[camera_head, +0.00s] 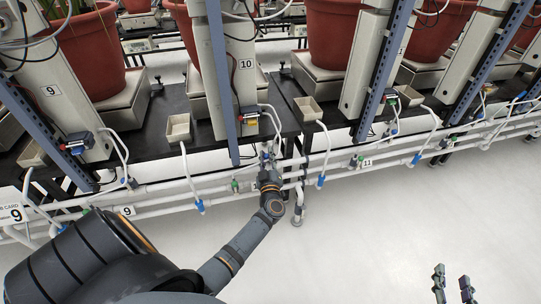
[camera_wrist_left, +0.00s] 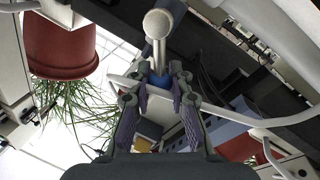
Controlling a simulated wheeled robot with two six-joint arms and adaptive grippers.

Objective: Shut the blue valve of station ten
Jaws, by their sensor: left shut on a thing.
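The station ten post (camera_head: 248,90) carries a "10" label and stands at the upper middle of the head view. My left gripper (camera_head: 268,163) is below it at the white pipes, and it hides what it holds there. In the left wrist view, my left gripper (camera_wrist_left: 160,98) is shut on a blue valve (camera_wrist_left: 157,81), between its fingertips. A white pipe with a round end (camera_wrist_left: 158,24) rises from this blue part. Whether the valve is open or shut I cannot tell. My right gripper (camera_head: 453,286) is at the lower right, fingers apart and empty, over the floor.
White pipes (camera_head: 160,198) run along the front of the black benches. Other blue valves hang to the left (camera_head: 200,206) and right (camera_head: 320,182). Posts, small trays and red pots (camera_head: 92,50) stand behind. The pale floor (camera_head: 380,240) at the front right is clear.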

